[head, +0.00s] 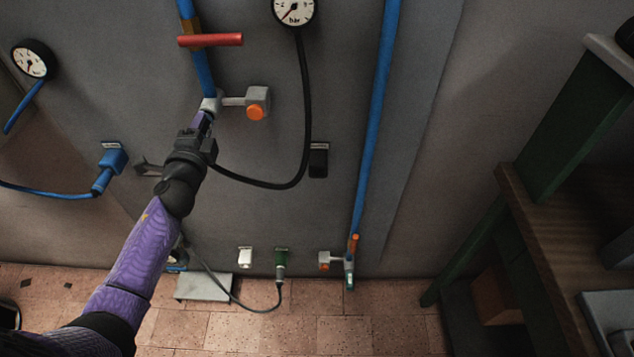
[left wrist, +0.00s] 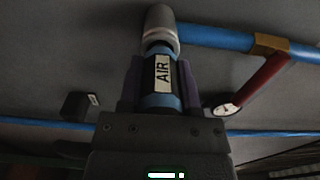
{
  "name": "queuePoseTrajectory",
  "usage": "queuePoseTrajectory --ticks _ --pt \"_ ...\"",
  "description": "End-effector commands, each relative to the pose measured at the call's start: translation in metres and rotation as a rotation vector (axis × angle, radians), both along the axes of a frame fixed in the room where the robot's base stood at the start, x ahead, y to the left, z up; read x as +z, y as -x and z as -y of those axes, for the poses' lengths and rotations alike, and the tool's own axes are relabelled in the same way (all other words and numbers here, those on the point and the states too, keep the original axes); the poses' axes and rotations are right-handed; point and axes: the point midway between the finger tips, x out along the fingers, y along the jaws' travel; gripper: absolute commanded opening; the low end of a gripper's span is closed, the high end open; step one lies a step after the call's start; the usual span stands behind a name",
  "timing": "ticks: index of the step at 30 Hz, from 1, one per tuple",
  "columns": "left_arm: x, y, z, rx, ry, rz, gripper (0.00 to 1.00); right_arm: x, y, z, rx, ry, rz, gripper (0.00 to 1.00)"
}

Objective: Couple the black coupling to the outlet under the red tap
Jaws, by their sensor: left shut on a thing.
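My left gripper (head: 203,122) is shut on the coupling, right under the outlet (head: 211,102) at the lower end of the blue pipe below the red tap (head: 210,40). In the left wrist view the coupling (left wrist: 162,82) stands between the fingers, with an AIR label, blue bands and a dark upper end. The grey outlet (left wrist: 160,28) is in line just beyond its end; I cannot tell whether they are joined or only close. A black hose (head: 306,130) runs from a gauge down and back to the gripper. My right gripper is not in view.
A grey block with an orange button (head: 257,104) sits beside the outlet. An empty-looking black holder (head: 318,160) is on the wall. A blue coupling (head: 112,160) hangs left. A green coupling (head: 281,260), white holder (head: 245,257) and second outlet (head: 349,270) are lower. A bench (head: 570,215) stands right.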

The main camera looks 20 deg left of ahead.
Motion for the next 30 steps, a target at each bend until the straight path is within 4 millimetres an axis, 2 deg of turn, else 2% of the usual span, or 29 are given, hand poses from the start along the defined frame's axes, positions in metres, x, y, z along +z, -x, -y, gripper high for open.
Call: queuePoseTrajectory --ticks 16,17,21,22,30 --pt "0.0001 -0.0106 -0.0033 0.0 -0.002 0.0 0.0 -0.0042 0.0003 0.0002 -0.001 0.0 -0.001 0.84" --pt "0.0003 -0.0104 -0.0031 0.0 -0.002 0.0 0.49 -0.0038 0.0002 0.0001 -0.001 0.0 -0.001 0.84" --pt "0.0005 -0.0104 -0.0031 0.0 -0.001 0.001 0.79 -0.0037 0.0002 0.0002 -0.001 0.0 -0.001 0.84" --pt "0.0005 -0.0104 -0.0031 0.0 -0.001 0.001 0.84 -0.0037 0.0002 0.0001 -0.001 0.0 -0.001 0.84" --pt "0.0004 -0.0088 -0.0025 0.0 -0.001 0.0 0.84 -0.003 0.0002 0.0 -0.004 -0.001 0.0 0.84"
